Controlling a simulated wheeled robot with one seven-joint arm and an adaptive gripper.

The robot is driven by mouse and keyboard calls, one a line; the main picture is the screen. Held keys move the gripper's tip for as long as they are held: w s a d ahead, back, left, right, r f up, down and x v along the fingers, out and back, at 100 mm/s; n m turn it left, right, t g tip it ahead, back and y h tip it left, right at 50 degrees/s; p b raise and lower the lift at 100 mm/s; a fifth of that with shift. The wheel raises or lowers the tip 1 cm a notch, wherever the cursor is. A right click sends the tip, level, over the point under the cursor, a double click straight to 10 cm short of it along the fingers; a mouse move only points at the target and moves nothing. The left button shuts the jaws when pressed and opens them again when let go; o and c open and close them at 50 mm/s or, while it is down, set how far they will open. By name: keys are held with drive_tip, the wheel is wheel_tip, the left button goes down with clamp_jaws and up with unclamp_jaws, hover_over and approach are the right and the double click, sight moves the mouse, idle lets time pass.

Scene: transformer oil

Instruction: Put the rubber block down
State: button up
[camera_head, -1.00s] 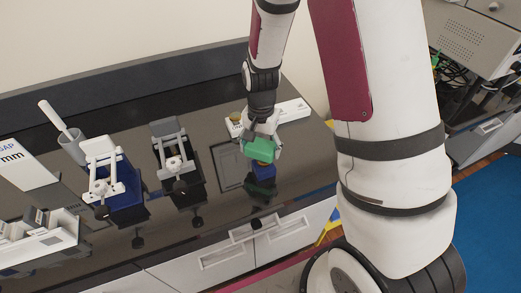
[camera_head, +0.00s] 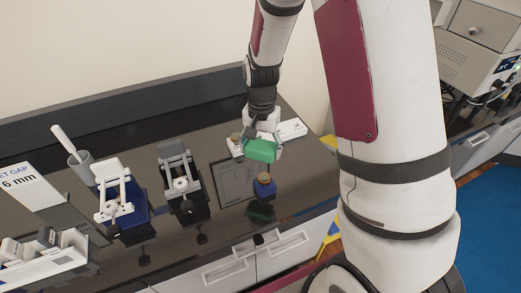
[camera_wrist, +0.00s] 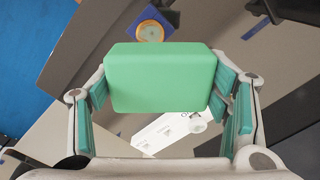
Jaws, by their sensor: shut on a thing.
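The green rubber block (camera_head: 262,151) is held above the black bench top in the head view. My gripper (camera_head: 262,147) is shut on it, a finger at each side. In the wrist view the block (camera_wrist: 160,77) fills the upper middle, between the two green-padded fingers of my gripper (camera_wrist: 162,90). A small blue block (camera_head: 264,188) with a round brass-coloured top stands on the bench below and in front of the held block. Its round yellow top also shows in the wrist view (camera_wrist: 150,31), just beyond the block's edge.
A white strip-like device (camera_head: 291,129) lies behind my gripper. Two clamp stands, one blue (camera_head: 134,210) and one black (camera_head: 188,205), stand to the left. A grey cup (camera_head: 80,172), a "6 mm" sign (camera_head: 25,188) and a white tray (camera_head: 45,262) are farther left.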

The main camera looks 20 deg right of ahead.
idle(0.4)
drive_tip(key=s+d+f+m, duration=0.5)
drive_tip(key=s+d, duration=0.1)
drive_tip(key=s, duration=0.2)
drive_tip(key=s+d+f+m, duration=0.4)
drive_tip(key=s+d+f, duration=0.15)
drive_tip(key=s, duration=0.25)
drive_tip(key=w+b, duration=0.1)
drive_tip(key=w+d+b, duration=0.1)
drive_tip(key=b, duration=0.1)
drive_tip(key=w+b, duration=0.2)
drive_tip(key=shift+d, duration=0.4)
drive_tip(key=w+b, duration=0.1)
drive_tip(key=w+d+b, duration=0.1)
drive_tip(key=w+b, duration=0.1)
drive_tip(key=shift+w+d+f, duration=0.1)
drive_tip(key=shift+f, duration=0.1)
hover_over(309, 172)
drive_tip(key=shift+f+p, duration=0.15)
drive_tip(key=shift+p, duration=0.25)
drive_tip(key=shift+f+p, duration=0.3)
drive_tip(key=shift+f, duration=1.5)
